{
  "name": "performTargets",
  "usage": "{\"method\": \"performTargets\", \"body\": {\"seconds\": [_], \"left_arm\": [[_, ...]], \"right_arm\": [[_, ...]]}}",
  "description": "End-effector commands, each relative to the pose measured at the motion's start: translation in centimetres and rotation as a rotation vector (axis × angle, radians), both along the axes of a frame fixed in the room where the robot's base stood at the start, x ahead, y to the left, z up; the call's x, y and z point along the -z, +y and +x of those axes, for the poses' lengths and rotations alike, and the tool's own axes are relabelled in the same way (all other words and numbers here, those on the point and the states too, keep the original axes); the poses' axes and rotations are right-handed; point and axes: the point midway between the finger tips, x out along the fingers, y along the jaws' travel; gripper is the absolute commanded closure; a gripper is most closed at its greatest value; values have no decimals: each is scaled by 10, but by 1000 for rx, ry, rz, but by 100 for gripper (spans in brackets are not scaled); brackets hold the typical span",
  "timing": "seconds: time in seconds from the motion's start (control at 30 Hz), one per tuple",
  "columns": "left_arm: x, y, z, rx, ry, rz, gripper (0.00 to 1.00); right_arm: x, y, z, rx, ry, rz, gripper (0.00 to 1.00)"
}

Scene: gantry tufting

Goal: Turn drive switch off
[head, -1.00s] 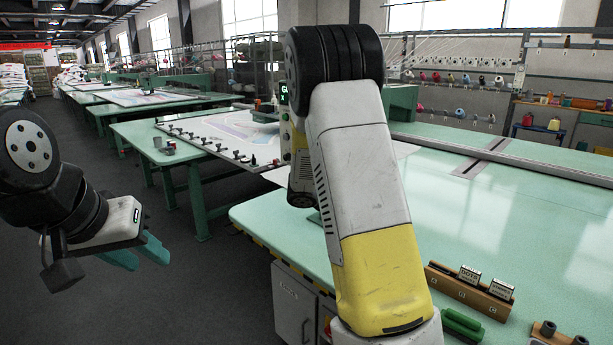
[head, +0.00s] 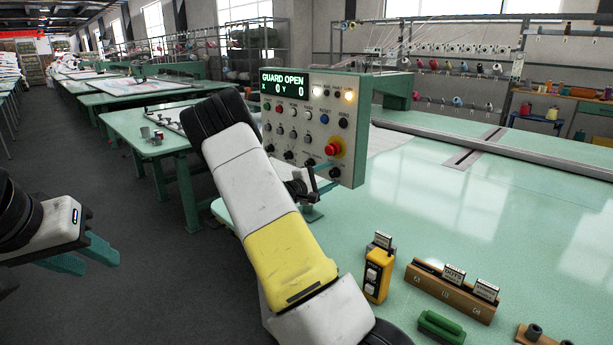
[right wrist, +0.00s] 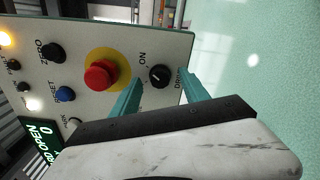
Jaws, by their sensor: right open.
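The control panel (head: 262,110) stands at the green table's edge; its display reads GUARD OPEN. The drive switch is a small black knob (right wrist: 159,77) in the right wrist view, with ON beside it and a partly covered DRIVE label. Its pale mark seems to point toward ON. In the head view the knob (head: 335,172) is at the panel's lower right. My right gripper (right wrist: 161,84) is open, its teal fingers on either side of the knob in the picture; I cannot tell whether they touch it. My left gripper (head: 92,258) is open and empty, low at the left.
A red emergency stop button (right wrist: 100,75) on a yellow disc sits close beside the knob. A yellow box (head: 378,275), a wooden card holder (head: 450,292) and a green block (head: 441,327) rest on the green table (head: 500,220). The table is otherwise mostly clear.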

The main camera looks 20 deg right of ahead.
Motion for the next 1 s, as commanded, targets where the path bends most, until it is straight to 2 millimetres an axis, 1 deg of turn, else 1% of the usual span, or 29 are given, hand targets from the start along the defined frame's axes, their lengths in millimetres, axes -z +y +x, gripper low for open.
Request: {"method": "performTargets", "body": {"seconds": [0.1,0.37,0.4,0.47,0.5,0.63,0.87,1.0], "left_arm": [[0,0,0,0,0,0,64],[0,0,0,0,0,0,64],[0,0,0,0,0,0,64],[0,0,0,0,0,0,64],[0,0,0,0,0,0,64],[0,0,0,0,0,0,64],[0,0,0,0,0,0,64],[0,0,0,0,0,0,64]], "right_arm": [[0,-6,3,0,1,0,47],[0,-7,3,-1,1,0,47],[0,-7,3,-1,1,0,55],[0,-7,3,-1,1,0,66],[0,-7,3,-1,1,0,74],[0,-7,3,-1,0,0,100],[0,-7,3,0,9,-4,100],[0,-7,3,0,43,-18,100]]}}
